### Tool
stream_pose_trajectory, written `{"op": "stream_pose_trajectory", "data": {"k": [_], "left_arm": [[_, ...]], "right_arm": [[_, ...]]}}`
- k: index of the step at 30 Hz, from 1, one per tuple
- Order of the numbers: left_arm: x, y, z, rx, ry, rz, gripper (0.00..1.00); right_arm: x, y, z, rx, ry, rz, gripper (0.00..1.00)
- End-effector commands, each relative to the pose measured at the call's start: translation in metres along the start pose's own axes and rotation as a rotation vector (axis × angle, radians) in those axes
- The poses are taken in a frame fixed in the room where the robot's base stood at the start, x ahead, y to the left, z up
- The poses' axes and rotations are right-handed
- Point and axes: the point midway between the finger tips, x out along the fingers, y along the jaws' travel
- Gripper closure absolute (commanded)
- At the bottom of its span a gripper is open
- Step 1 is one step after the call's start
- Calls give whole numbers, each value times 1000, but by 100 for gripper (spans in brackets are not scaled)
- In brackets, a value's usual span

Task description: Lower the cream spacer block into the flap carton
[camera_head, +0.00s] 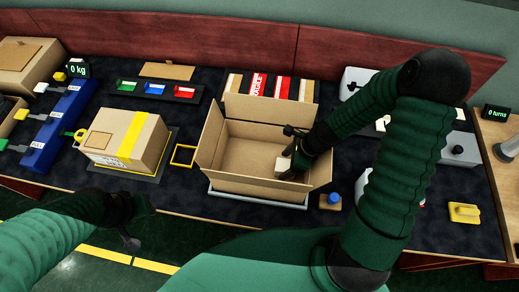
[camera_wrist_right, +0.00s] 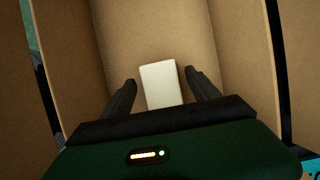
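The flap carton (camera_head: 235,158) stands open on the table in the head view, its flaps spread outward; its walls also show in the right wrist view (camera_wrist_right: 245,60). The cream spacer block (camera_head: 283,164) is inside the carton, toward its right side. In the right wrist view the block (camera_wrist_right: 160,84) lies between my right gripper's fingers (camera_wrist_right: 160,92), with a gap on each side. My right gripper (camera_head: 290,150) is open and reaches down into the carton. My left gripper (camera_head: 132,238) hangs in front of the table, away from the carton; its fingers are too dark to read.
A closed taped carton (camera_head: 125,138) stands left of the flap carton, with a yellow square frame (camera_head: 183,155) between them. A blue-knobbed item (camera_head: 332,199) sits close at the carton's right front. A tray of coloured bins (camera_head: 155,92) lies behind.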

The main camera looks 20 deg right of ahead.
Motion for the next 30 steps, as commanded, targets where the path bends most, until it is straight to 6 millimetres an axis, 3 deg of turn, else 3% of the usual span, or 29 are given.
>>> {"op": "stream_pose_trajectory", "data": {"k": [9,13,24,30], "left_arm": [[0,0,0,0,0,0,64],[-5,0,-1,0,0,0,64],[-29,0,-7,0,0,0,64],[-36,0,-8,0,0,0,64]], "right_arm": [[-1,0,0,0,0,0,25],[-15,-1,1,-1,1,-3,25],[-119,-2,1,-1,2,-6,25],[-158,-2,0,-1,1,-1,25]]}}
